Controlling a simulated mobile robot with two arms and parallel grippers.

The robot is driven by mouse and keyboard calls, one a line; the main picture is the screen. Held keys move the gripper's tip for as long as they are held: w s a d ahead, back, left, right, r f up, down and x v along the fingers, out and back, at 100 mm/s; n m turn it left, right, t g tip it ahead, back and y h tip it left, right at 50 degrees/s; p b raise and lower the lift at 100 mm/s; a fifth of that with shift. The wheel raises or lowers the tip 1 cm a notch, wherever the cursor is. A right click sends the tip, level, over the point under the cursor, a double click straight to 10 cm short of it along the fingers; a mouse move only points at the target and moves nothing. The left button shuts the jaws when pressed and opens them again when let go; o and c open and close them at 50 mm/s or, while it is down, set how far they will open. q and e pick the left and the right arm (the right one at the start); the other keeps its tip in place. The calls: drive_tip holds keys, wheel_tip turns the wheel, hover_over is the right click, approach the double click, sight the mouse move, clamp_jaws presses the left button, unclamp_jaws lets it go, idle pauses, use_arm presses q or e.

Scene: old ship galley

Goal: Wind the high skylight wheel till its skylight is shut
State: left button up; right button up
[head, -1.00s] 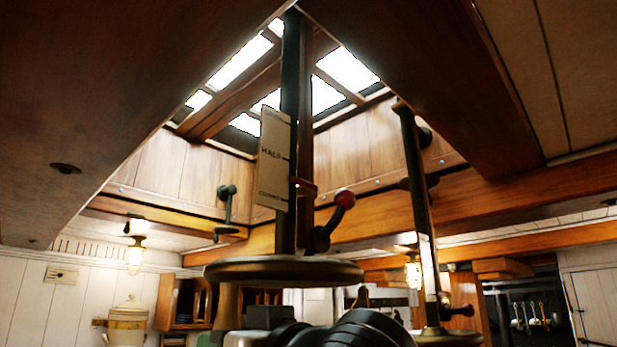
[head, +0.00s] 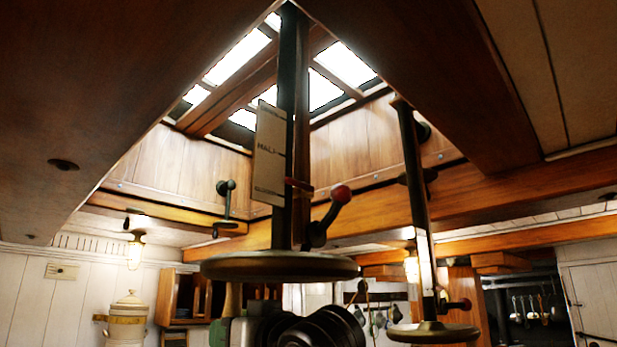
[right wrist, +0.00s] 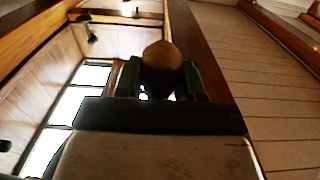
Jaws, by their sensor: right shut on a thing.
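The high skylight wheel (head: 280,266) is a flat dark disc, seen edge-on on a dark post (head: 292,130). A wooden handle (head: 232,298) hangs from its left underside. My right gripper (right wrist: 162,80) is shut on the rounded wooden end of this handle, which shows between its fingers in the right wrist view; in the head view my arm partly hides it. A red pointer (head: 298,184) stands near the lower mark of the scale plate (head: 269,155), below HALF. The skylight (head: 330,85) shows bright panes above; I cannot tell its gap. My left gripper is out of view.
A red-knobbed lever (head: 340,195) sticks out above the wheel. A second, lower wheel (head: 433,332) stands on another post to the right. Wooden beams (head: 480,205) cross overhead. A wall lamp (head: 135,252) and an urn (head: 127,320) are at the left.

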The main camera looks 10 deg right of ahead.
drive_tip(key=d+b, duration=0.2)
drive_tip(key=d, duration=1.2)
drive_tip(key=shift+s, duration=0.35)
drive_tip(key=s+b, duration=0.1)
drive_tip(key=s+d, duration=0.1)
drive_tip(key=s, duration=0.1)
drive_tip(key=s+b, duration=0.1)
drive_tip(key=shift+s+d+f+b, duration=0.15)
drive_tip(key=shift+s+f+b, duration=0.15)
drive_tip(key=shift+f, duration=0.05)
drive_tip(key=shift+s+r, duration=0.1)
drive_tip(key=shift+s, duration=0.15)
